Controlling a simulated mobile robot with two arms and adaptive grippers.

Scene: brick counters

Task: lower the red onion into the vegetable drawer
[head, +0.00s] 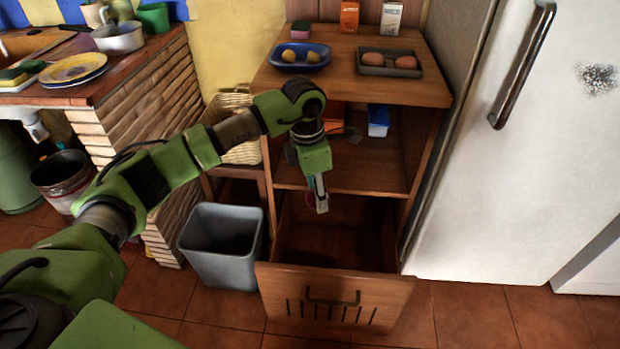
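My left gripper (320,202) points down over the open vegetable drawer (335,295), near the drawer's back part. A small reddish patch, the red onion (309,198), shows at the left edge of its fingers. The fingers hide most of the onion and appear shut on it. The onion is above the drawer floor; its exact height is hard to tell. The drawer is pulled out at the bottom of the wooden cabinet, with a slotted front and a dark handle. Its visible inside looks empty. My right gripper is not in view.
The cabinet shelf (360,172) is just behind the gripper, with a blue box (378,120) on it. A blue plate (299,68) and a dark tray (361,72) stand on top. A grey bin (192,241) is left of the drawer, the fridge (545,170) right.

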